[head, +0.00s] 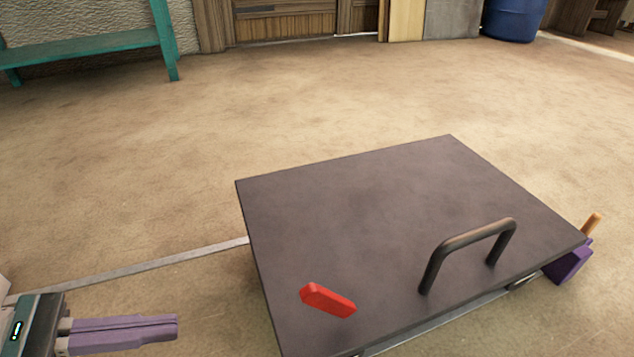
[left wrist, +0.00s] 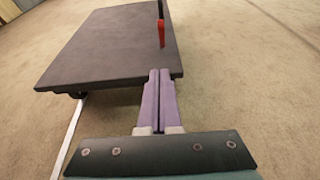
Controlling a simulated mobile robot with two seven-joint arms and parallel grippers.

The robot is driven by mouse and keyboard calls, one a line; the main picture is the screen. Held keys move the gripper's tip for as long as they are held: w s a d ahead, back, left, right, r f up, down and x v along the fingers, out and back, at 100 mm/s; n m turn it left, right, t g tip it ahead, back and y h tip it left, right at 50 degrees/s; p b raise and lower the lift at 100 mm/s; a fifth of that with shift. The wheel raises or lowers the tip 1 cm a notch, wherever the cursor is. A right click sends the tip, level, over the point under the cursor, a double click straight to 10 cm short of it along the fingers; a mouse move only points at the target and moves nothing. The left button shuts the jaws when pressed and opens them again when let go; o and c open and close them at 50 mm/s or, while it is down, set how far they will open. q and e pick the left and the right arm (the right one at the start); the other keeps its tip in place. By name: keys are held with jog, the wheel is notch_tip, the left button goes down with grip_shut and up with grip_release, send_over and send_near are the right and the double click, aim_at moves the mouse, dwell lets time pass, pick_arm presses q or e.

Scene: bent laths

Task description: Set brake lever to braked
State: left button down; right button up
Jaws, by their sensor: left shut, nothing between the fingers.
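A red lever-like piece (head: 328,300) lies low and slanted across the near part of a dark grey flat cart top (head: 345,215). It also shows as a red upright shape at the edge of the top in the left wrist view (left wrist: 161,33). I take it for the brake lever; no marking for braked is readable. My left gripper (head: 178,326) is to the left of the cart, apart from it, with its purple fingers together and empty. The shut fingers also show in the left wrist view (left wrist: 160,72), pointing at the cart's edge. My right gripper is out of view.
A black bar handle (head: 470,240) stands up from the cart top, right of the red piece. A purple block with an orange peg (head: 568,262) is at the cart's right corner. A pale strip (head: 140,269) runs along the floor. The floor beyond is clear.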

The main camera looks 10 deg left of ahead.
pick_arm(q)
jog(key=shift+s, duration=0.65)
jog(key=b, duration=0.6)
send_near(308, 303)
jog(key=w+d+f, duration=0.3)
jog(key=shift+w+d+r, duration=0.2)
jog(key=shift+d, duration=0.4)
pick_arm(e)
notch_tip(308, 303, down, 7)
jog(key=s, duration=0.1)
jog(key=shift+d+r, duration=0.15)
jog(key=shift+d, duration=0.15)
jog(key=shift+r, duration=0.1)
